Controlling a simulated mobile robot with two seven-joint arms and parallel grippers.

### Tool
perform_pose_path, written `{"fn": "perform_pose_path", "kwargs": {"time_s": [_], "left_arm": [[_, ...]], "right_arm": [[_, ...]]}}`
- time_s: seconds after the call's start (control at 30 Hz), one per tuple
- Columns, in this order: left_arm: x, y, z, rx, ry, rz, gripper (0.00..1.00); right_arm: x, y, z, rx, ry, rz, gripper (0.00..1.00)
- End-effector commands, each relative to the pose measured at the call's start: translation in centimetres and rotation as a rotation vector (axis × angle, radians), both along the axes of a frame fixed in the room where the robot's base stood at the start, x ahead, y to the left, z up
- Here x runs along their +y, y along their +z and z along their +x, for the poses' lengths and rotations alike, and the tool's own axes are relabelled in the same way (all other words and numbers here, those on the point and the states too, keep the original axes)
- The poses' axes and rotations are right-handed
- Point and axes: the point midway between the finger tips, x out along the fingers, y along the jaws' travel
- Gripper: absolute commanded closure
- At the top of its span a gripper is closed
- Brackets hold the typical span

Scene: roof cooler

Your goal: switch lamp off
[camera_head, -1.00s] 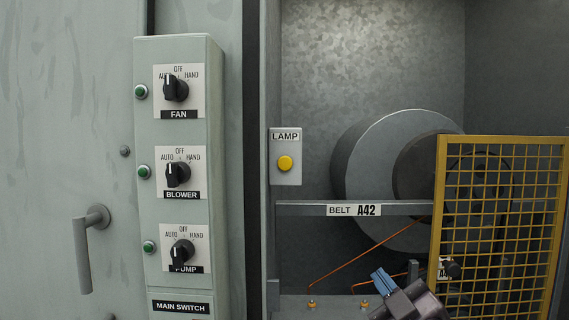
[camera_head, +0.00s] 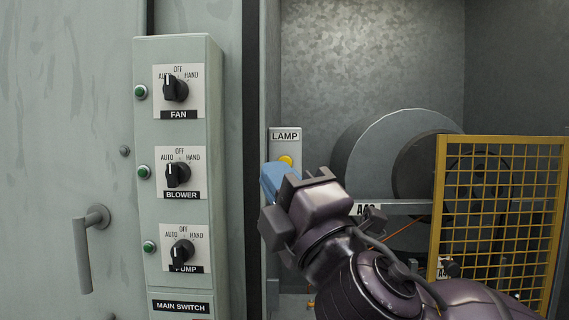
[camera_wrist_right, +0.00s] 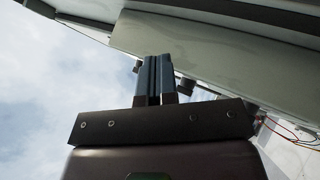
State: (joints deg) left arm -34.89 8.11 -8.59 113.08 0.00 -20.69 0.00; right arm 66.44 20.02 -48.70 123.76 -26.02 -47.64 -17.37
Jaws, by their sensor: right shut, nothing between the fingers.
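The lamp switch is a yellow round button (camera_head: 286,160) on a pale plate marked LAMP (camera_head: 285,136), on the cabinet's inner wall. Its lower part is hidden behind my right gripper (camera_head: 270,180), whose blue fingers are just below and left of the button in the head view. I cannot tell whether they touch it. The right gripper is shut and empty; in the right wrist view its fingers (camera_wrist_right: 154,78) lie together. My left gripper is not in view.
A control box (camera_head: 217,200) with FAN, BLOWER and PUMP knobs stands to the left. A yellow mesh guard (camera_head: 441,200) is at the right, before a large grey wheel (camera_head: 370,150). The BELT A42 rail (camera_head: 405,207) is partly covered by my right arm.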

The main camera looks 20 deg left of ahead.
Motion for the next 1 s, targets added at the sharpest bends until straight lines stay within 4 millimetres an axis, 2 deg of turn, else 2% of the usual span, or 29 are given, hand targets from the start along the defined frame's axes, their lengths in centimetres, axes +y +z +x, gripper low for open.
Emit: {"fn": "perform_pose_path", "kwargs": {"time_s": [0.57, 1.0], "left_arm": [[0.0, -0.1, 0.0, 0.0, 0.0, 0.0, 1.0], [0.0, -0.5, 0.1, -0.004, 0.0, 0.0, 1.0]], "right_arm": [[0.0, -0.1, 0.4, -0.018, -0.033, -0.01, 1.0], [1.3, -0.2, 5.1, -0.018, -0.035, -0.01, 1.0]]}}
